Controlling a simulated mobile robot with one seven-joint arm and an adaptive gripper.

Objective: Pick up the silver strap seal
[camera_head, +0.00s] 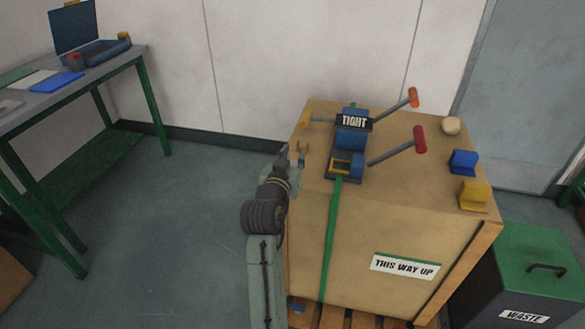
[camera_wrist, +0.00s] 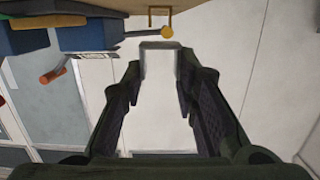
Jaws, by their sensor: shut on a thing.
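The silver strap seal (camera_wrist: 160,46) is a small grey U-shaped channel in the wrist view. It sits between the fingertips of my gripper (camera_wrist: 160,72), which is shut on it with the fingers spread by its width. In the head view my gripper (camera_head: 285,157) is at the left edge of the wooden crate (camera_head: 345,235). The seal is too small to make out clearly there. In the wrist view the seal appears against the pale wall, apart from the crate top.
A brass-coloured seal (camera_head: 303,148) stands on the crate near my gripper. The blue strapping tool (camera_head: 351,140) with its red and orange handles and a green strap (camera_head: 331,235) is to its right. Blue (camera_head: 463,161) and yellow (camera_head: 474,194) blocks sit at the right. Floor is open at left.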

